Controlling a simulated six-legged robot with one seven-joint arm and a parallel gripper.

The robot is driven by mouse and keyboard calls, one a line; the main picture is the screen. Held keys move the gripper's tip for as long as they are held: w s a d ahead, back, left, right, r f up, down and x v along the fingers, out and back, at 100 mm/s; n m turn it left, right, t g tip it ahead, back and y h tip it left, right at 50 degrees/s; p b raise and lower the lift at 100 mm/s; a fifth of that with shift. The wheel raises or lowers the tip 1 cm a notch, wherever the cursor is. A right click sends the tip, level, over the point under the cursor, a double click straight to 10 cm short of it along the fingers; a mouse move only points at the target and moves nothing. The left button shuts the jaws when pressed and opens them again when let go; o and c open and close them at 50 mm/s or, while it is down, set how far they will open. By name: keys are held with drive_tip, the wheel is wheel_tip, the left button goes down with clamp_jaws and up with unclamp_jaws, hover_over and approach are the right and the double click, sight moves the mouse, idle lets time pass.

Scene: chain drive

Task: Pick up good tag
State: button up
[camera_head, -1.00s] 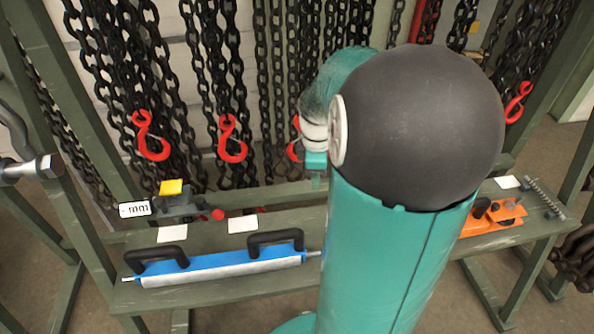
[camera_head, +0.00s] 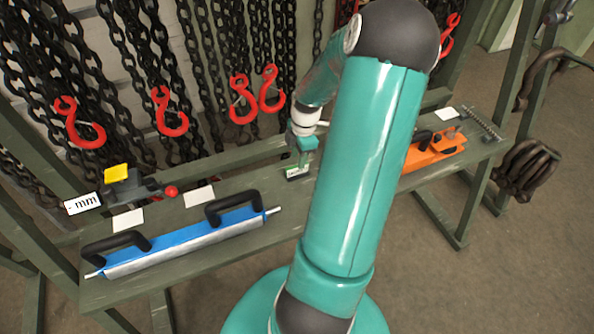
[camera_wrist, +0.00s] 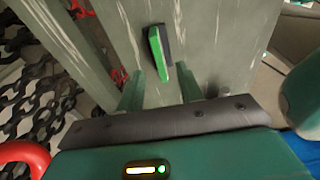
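A small green tag with a dark side (camera_wrist: 155,46) lies on the grey-green bench in the wrist view, beyond my fingertips. In the head view, a small green-and-white tag with a dark base (camera_head: 297,172) is on the bench just below my gripper (camera_head: 304,152). In the wrist view my gripper (camera_wrist: 160,70) is open, with its two green fingers apart and nothing between them. The tag is ahead of the gap between them and looks apart from both. Its lettering cannot be read.
The bench (camera_head: 240,182) also holds a blue bar tool with black handles (camera_head: 185,243), a grey tool with a red knob (camera_head: 135,188), white cards (camera_head: 199,196) and an orange tool (camera_head: 432,152). Chains with red hooks (camera_head: 170,112) hang behind.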

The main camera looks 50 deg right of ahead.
sight(297, 170)
drive_tip(key=shift+w+a+f, duration=0.1)
drive_tip(key=shift+f, duration=1.25)
drive_tip(key=shift+w+a+f, duration=0.1)
drive_tip(key=shift+f, duration=1.25)
clamp_jaws()
